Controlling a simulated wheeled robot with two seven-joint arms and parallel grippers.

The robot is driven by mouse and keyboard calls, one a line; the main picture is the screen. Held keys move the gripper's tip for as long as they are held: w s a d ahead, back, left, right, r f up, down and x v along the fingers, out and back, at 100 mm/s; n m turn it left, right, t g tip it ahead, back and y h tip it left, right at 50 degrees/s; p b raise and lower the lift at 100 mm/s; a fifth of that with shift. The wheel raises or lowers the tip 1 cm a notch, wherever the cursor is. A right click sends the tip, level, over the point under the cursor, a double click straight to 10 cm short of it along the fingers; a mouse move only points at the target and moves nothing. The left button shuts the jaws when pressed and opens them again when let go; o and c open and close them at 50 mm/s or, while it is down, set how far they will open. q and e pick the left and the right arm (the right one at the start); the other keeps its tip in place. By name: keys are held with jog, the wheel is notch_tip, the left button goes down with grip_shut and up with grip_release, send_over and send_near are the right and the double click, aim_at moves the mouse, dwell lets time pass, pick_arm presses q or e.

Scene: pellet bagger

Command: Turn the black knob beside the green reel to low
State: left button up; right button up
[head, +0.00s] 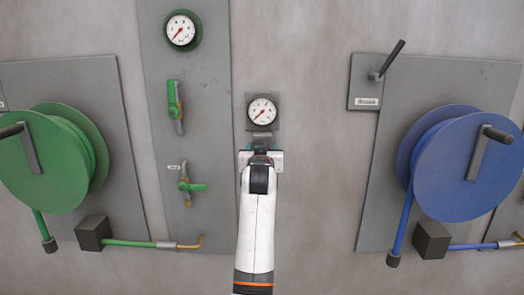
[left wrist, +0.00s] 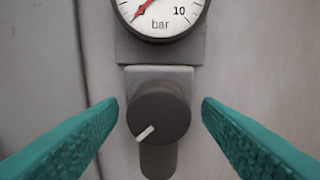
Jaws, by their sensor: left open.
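The black knob (left wrist: 166,108) is round and dark, on a grey mount below a pressure gauge. Its white mark points to the lower left in the left wrist view. My left gripper (head: 261,151) is in front of it, open, with one teal finger on each side of the knob and a visible gap to both. In the head view the gripper and arm hide the knob. The gauge (head: 262,111) shows above the gripper; its red needle points to the lower left. The green reel (head: 45,165) is at the far left. My right gripper is not in view.
A grey panel with a green gauge (head: 182,30), a green-handled upper valve (head: 174,100) and a lower valve (head: 187,186) stands left of my arm. A blue reel (head: 455,170) and a dark lever (head: 391,60) are at the right. Bare wall lies between my arm and the blue reel's panel.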

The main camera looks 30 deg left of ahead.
pick_arm(q)
jog(key=b+v, duration=0.3)
jog(key=v, duration=0.9)
jog(key=shift+f, duration=0.1)
